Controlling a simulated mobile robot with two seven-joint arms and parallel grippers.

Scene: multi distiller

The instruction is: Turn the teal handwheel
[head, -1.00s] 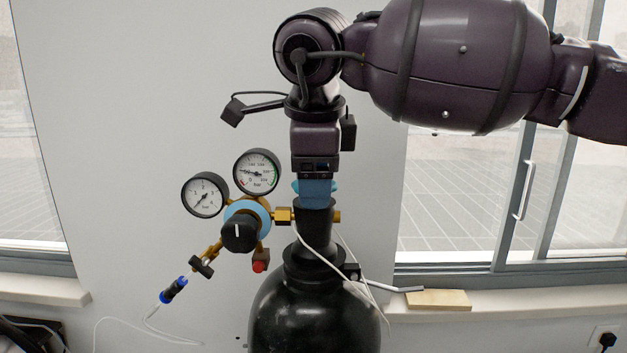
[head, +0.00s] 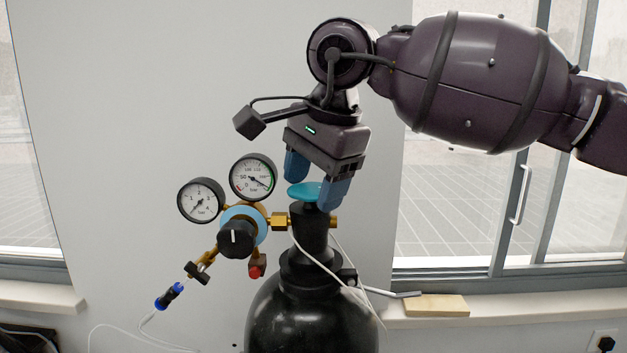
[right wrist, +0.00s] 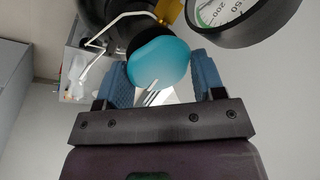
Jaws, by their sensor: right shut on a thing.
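The teal handwheel (head: 304,190) sits on top of the black valve neck of the gas cylinder (head: 310,310). My right gripper (head: 311,194) comes down on it from above, tilted, with one blue finger on each side. In the right wrist view the handwheel (right wrist: 158,62) lies between the two blue fingers of my right gripper (right wrist: 160,72). The gripper is shut on the handwheel, though small gaps seem to show beside it there. My left gripper is not in view.
A brass regulator with a black knob (head: 236,239), a left gauge (head: 201,200) and a right gauge (head: 253,177) juts left from the valve, close to the gripper. Thin white hoses hang nearby. A window sill (head: 520,304) with a wooden block (head: 436,305) lies right.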

